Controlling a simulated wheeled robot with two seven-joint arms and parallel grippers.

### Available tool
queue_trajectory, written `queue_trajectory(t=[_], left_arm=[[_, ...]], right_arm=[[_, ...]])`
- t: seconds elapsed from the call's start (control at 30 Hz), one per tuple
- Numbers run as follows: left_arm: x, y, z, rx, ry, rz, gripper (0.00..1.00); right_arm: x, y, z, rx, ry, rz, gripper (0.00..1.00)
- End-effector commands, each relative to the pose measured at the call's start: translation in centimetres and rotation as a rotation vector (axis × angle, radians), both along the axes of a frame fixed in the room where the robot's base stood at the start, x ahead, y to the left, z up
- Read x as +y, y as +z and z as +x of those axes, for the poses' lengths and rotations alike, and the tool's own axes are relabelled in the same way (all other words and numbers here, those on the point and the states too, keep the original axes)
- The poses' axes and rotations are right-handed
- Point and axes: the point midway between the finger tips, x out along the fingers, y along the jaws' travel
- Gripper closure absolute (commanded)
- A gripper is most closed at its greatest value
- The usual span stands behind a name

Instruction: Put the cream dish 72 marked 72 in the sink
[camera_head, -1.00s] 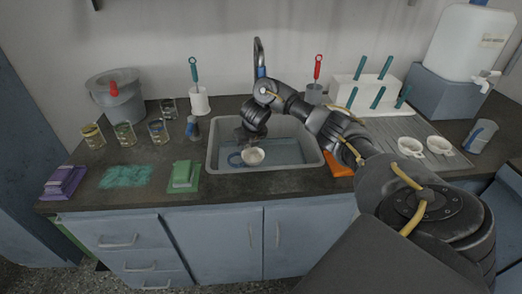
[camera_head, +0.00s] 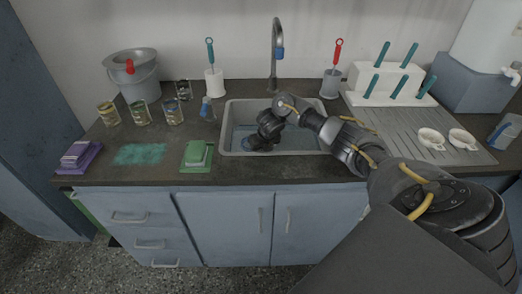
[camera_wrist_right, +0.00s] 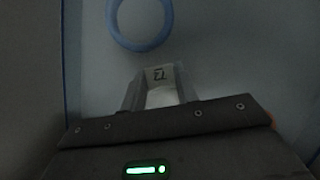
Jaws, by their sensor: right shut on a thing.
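My right gripper (camera_head: 256,144) is down inside the grey sink (camera_head: 226,122), near its left side. In the right wrist view, my right gripper (camera_wrist_right: 159,90) is shut on a pale dish (camera_wrist_right: 160,96) that shows a dark marking, seen upside down, that looks like 72. The dish lies between the two fingers, and most of it is hidden. In the head view the gripper and wrist cover it. I cannot tell whether it touches the sink floor. My left gripper is not in view.
A blue ring (camera_wrist_right: 142,22) shows in the sink ahead of the gripper. The tap (camera_head: 277,50) stands behind the sink. Two cream dishes (camera_head: 431,138) (camera_head: 462,138) sit on the ribbed drainboard (camera_head: 400,130). A green sponge (camera_head: 196,154) lies left of the sink.

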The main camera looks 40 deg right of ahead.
Motion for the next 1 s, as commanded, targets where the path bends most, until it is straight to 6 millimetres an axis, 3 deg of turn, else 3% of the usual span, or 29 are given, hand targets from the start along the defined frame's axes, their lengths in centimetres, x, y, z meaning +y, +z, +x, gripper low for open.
queue_trajectory(t=[0.47,0.5,0.63,1.0], left_arm=[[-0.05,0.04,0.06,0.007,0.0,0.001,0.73],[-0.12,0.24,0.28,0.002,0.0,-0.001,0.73],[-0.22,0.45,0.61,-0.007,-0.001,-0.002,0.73],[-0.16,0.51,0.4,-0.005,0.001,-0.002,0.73]], right_arm=[[-0.01,-0.31,0.05,-0.002,0.0,0.0,0.94],[-0.01,-0.3,0.04,-0.001,0.0,0.0,0.66],[-0.01,-0.29,0.03,-0.001,0.0,0.0,0.49],[-0.01,-0.03,0.03,-0.001,0.0,0.0,0.48]])
